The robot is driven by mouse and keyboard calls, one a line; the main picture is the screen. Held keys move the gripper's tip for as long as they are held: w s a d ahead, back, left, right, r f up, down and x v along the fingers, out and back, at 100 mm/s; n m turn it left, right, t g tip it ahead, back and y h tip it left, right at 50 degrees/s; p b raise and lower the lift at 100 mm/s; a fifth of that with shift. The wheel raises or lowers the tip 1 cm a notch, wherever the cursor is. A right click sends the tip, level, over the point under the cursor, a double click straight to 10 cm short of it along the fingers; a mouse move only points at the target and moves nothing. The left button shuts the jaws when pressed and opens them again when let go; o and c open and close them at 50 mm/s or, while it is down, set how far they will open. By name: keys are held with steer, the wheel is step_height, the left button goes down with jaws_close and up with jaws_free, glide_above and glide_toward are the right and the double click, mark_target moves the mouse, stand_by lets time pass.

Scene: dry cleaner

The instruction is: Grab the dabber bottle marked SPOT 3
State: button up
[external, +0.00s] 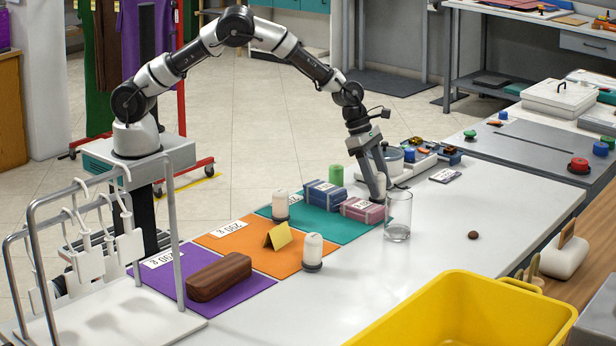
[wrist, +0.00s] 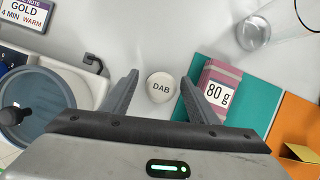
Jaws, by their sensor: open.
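In the wrist view a round white top marked DAB (wrist: 161,87) sits between my two fingers, seen from above. No SPOT 3 marking is legible on it. My gripper (wrist: 159,80) is open, with one finger on each side of the top and gaps visible. In the external view my gripper (external: 378,190) points down at the white table, beside the pink block and behind a clear glass; the thing between the fingers is hidden there. Two white cylinders with dark bases, one on the teal mat's edge (external: 281,205) and one near the orange mat (external: 313,249), show no readable marking.
A pink block (wrist: 218,85) marked 80 g is close to my right finger. The glass (external: 397,217) stands near my gripper. A blue block (external: 325,194), a green cylinder (external: 336,174) and a pot (wrist: 32,108) are nearby. A yellow tub (external: 470,312) is in front.

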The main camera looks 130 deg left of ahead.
steer(key=c, duration=1.2)
